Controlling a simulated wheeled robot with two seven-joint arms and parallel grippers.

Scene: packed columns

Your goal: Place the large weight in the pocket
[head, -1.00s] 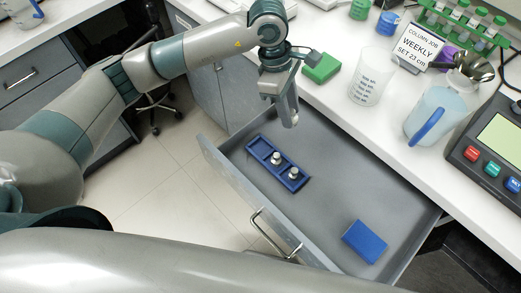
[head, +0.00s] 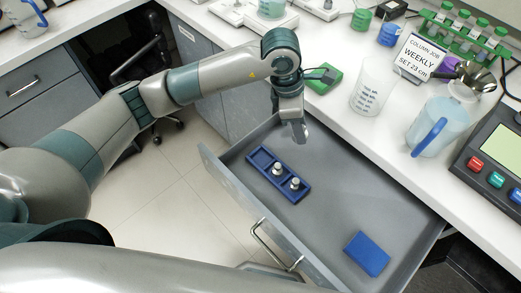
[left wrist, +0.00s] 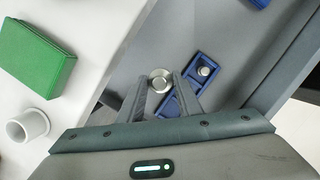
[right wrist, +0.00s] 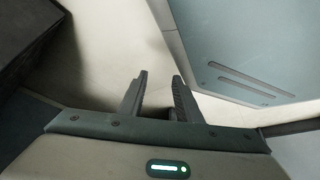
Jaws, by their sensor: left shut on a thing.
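My left gripper (head: 300,131) hangs over the open drawer, behind the blue tray, in the head view. In the left wrist view its fingers (left wrist: 160,82) are shut on a round silvery weight (left wrist: 160,77), the large weight. Its fingers hide the weight in the head view. The blue pocketed tray (head: 288,191) lies on the drawer floor. Its left pocket (head: 261,157) looks empty. Two smaller weights stand in it, one near the middle (head: 277,168) and one at the right (head: 295,183). My right gripper (right wrist: 160,82) is open and empty.
A blue block (head: 367,254) lies at the drawer's right end. The drawer (head: 340,180) has raised walls. A green box (head: 325,77), a beaker (head: 370,94) and a jug (head: 438,125) stand on the counter behind.

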